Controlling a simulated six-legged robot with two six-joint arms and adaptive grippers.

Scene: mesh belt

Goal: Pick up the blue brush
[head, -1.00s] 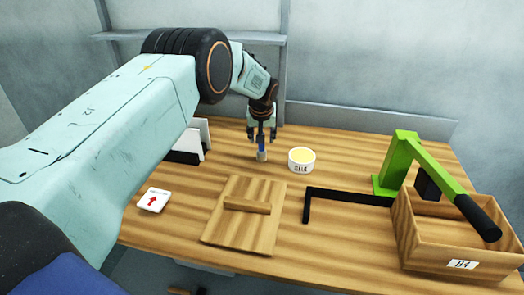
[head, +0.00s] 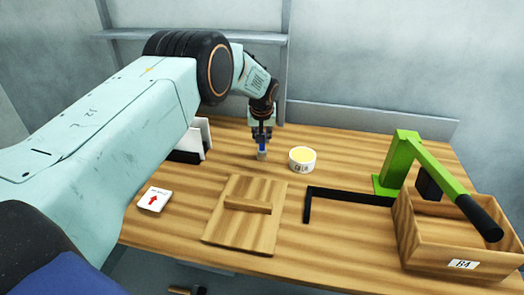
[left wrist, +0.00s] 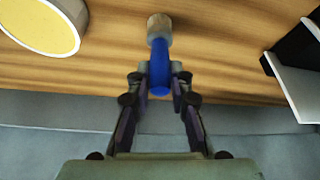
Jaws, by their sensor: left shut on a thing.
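The blue brush (head: 262,150) stands upright at the back of the wooden table, with a blue handle and a pale lower end. It also shows in the left wrist view (left wrist: 159,68), its pale end pointing away from me. My left gripper (head: 262,138) comes down on it from above and is shut on the blue handle. In the left wrist view the gripper's fingers (left wrist: 160,85) lie on both sides of the handle. Whether the pale end touches the table is hard to tell. My right gripper is not in view.
A white tub with yellow contents (head: 302,159) stands just right of the brush. A wooden board with a bar (head: 232,226), a black angle piece (head: 345,195), a green lever press (head: 402,160) and a crate (head: 440,252) stand nearer. A white card (head: 154,199) lies left.

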